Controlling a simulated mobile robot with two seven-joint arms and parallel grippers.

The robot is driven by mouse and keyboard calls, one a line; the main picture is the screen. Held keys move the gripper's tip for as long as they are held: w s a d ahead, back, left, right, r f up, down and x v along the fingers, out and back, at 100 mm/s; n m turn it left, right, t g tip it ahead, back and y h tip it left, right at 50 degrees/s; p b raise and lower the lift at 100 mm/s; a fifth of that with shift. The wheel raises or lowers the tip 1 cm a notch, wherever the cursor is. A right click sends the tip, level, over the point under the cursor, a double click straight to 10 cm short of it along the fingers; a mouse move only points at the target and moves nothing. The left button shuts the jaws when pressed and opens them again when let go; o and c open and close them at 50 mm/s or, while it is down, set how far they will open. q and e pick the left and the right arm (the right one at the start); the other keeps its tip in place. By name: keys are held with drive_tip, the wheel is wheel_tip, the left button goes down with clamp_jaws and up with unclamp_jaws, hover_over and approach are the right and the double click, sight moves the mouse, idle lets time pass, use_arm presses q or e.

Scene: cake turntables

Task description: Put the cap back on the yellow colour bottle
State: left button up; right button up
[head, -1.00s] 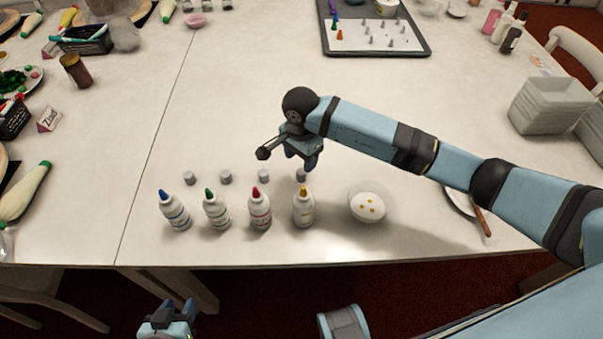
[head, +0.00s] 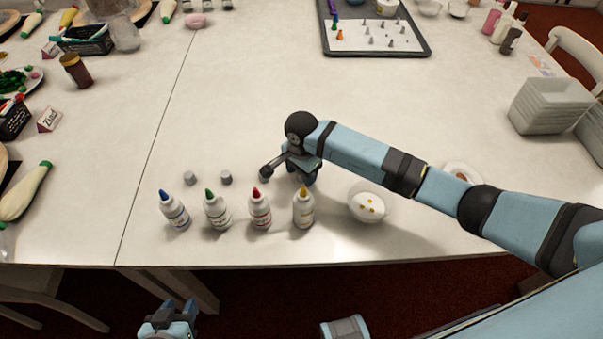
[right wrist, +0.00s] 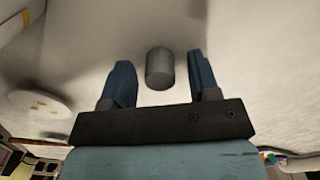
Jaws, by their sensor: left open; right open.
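The yellow colour bottle (head: 303,212) stands upright at the right end of a row of white bottles, its pointed yellow tip bare. My right gripper (head: 303,182) is low over the table just behind it, fingers down. In the right wrist view, a grey cap (right wrist: 160,68) lies between the open fingers (right wrist: 160,85), with a gap on each side. That cap is hidden by the gripper in the head view. My left gripper (head: 168,328) is open and empty at the bottom edge, in front of the table.
Blue-, green- and red-tipped bottles (head: 260,212) stand left of the yellow one. Grey caps (head: 226,177) sit behind them. A white bowl (head: 356,212) with yellow dots is close on the right.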

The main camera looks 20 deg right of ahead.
drive_tip(key=c, duration=1)
drive_tip(key=shift+o, duration=0.2)
drive_tip(key=shift+r, duration=0.1)
wheel_tip(320, 180, up, 20)
